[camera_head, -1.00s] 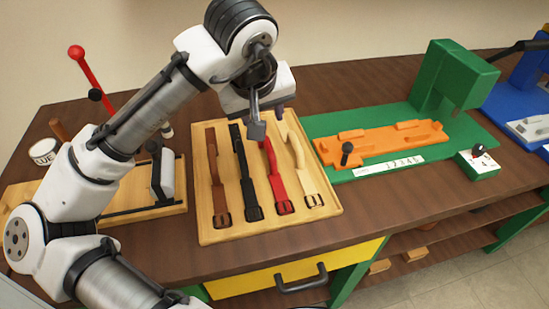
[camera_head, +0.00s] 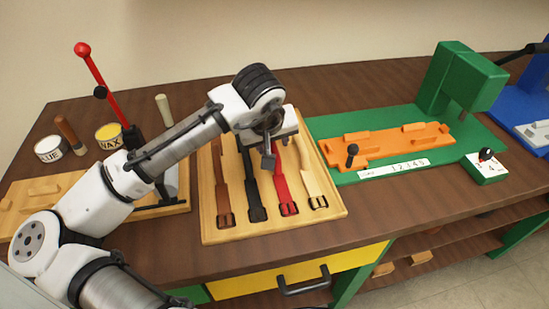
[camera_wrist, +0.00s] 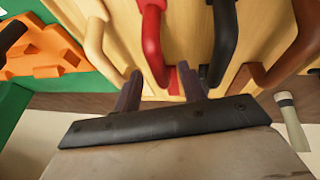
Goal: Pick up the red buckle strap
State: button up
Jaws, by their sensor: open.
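The red buckle strap (camera_head: 281,185) lies in the wooden tray (camera_head: 335,206), its buckle toward the near edge and its far end partly hidden by my gripper. My gripper (camera_head: 276,151) is over the far part of the strap. In the wrist view the gripper (camera_wrist: 160,84) is open and empty, its two dark fingers apart. The red strap (camera_wrist: 152,38) shows between the finger lines, with its curved end near the fingertips. I cannot tell how far the fingertips are above it.
A cream strap (camera_head: 313,180) lies to the right of the red one, a black strap (camera_head: 252,188) and a brown strap (camera_head: 222,185) to its left. A green fixture (camera_head: 455,140) with an orange block (camera_head: 380,146) stands right. A red-handled lever (camera_head: 100,85) stands left.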

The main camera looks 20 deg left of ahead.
jog(key=shift+x, duration=1.2)
grip_shut()
jog(key=shift+r, duration=0.15)
